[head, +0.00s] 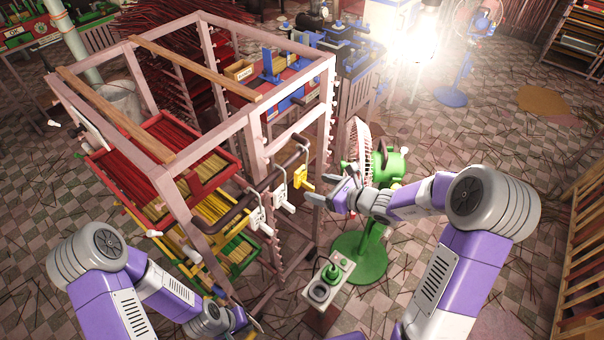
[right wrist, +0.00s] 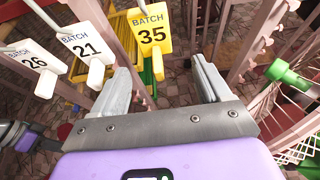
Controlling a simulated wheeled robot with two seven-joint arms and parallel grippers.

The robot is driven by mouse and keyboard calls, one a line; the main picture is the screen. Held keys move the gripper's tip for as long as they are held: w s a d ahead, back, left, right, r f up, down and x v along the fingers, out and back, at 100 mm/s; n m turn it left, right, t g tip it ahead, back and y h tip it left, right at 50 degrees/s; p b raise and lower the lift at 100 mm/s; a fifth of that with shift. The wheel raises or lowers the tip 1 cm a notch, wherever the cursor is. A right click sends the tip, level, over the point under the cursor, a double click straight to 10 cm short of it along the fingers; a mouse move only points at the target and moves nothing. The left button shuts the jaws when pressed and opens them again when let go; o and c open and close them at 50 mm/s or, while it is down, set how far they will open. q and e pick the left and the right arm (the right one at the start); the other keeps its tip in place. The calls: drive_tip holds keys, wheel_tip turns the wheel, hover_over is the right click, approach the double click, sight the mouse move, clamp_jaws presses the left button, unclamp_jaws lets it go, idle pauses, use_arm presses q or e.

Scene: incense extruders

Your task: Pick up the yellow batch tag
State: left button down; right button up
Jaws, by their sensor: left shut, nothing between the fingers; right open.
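The yellow batch tag (head: 302,179), marked "BATCH 35", hangs at the right end of a row of tags on the rack. In the right wrist view the yellow tag (right wrist: 151,33) is upright, ahead of my fingers and left of centre, with its lower tab near the left finger. My right gripper (head: 328,190) is open and empty, just right of the tag in the head view. It also shows in the right wrist view (right wrist: 162,70). My left gripper (head: 243,322) is shut and low at the bottom edge, partly hidden by its arm.
White tags 21 (right wrist: 87,45) and 26 (right wrist: 36,57) hang left of the yellow one. The pink rack frame (head: 258,150) holds trays of sticks. A green fan (head: 384,165) stands close right of the rack, near my right arm. Open floor (head: 470,130) lies farther right.

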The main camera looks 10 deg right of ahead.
sight(309, 184)
drive_tip(key=x, duration=0.4)
drive_tip(key=shift+w+a+r+b, duration=0.1)
drive_tip(key=shift+a+b, duration=0.2)
drive_tip(key=shift+c, duration=0.4)
drive_tip(key=c, duration=1.1)
drive_tip(key=shift+r, duration=0.15)
